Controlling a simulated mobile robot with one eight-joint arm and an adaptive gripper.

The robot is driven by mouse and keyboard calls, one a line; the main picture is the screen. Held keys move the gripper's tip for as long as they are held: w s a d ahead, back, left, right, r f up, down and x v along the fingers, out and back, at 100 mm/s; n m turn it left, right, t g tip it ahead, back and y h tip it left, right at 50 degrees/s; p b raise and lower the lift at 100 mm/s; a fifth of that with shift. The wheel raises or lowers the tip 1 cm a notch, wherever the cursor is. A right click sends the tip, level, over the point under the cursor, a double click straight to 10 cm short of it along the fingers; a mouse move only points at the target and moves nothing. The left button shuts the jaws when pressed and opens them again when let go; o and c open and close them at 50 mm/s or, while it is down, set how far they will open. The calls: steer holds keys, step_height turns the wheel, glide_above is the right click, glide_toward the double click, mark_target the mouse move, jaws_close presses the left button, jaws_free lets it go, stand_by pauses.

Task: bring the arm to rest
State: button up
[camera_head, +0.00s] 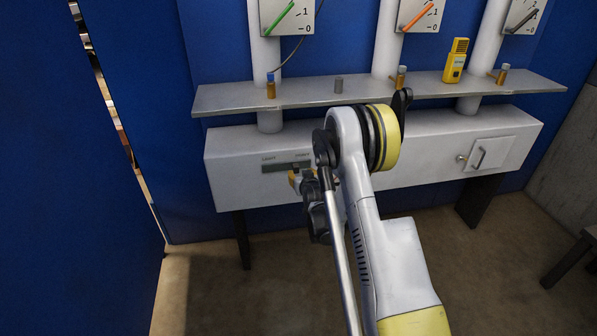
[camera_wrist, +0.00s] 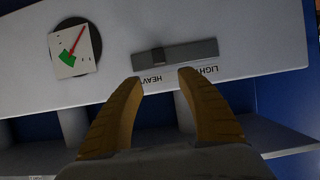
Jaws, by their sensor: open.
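My gripper (camera_wrist: 161,82) is open, with its two yellow-orange fingers apart and nothing between them. It faces the front of the white cabinet (camera_head: 235,183), which also fills the top of the wrist view (camera_wrist: 265,25). Just beyond the fingertips, in the wrist view, is a grey slider strip (camera_wrist: 195,50) with a dark knob (camera_wrist: 157,55) near the HEAVY end; the labels appear upside down. I cannot tell whether the fingers touch the panel. In the head view my bent arm hides most of the gripper, and a little yellow of it (camera_head: 294,181) shows below the strip (camera_head: 287,166).
A grey shelf (camera_head: 230,97) above the cabinet carries a yellow handheld device (camera_head: 455,61) and small brass fittings. White columns with gauges rise behind. A small gauge with a red needle (camera_wrist: 75,47) is on the panel. A blue wall (camera_head: 70,190) stands left; the floor (camera_head: 225,285) in front is clear.

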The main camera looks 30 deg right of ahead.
steer(key=shift+s+a+r, duration=0.15)
steer(key=shift+s, duration=0.3)
steer(key=s+a+r+g+y, duration=0.1)
steer(key=s+a+r, duration=0.3)
steer(key=r, duration=0.2)
steer(key=s+a+r+n+g+y, duration=0.1)
steer(key=s+a+r, duration=0.25)
steer(key=r, duration=0.35)
steer(key=s+a+r+g, duration=0.1)
steer(key=s+a+r, duration=0.3)
steer(key=a+r, duration=0.15)
steer(key=s+a+g, duration=0.1)
steer(key=s+a, duration=0.2)
steer(key=s, duration=0.6)
steer(key=s+a+r+n+g+y, duration=0.1)
steer(key=s+a, duration=0.2)
steer(key=s, duration=0.7)
steer(key=s+a+r+n+g, duration=0.1)
steer(key=s+a, duration=0.2)
steer(key=s, duration=0.6)
steer(key=shift+s+y, duration=0.25)
steer(key=shift+y, duration=0.15)
steer(key=shift+r, duration=0.1)
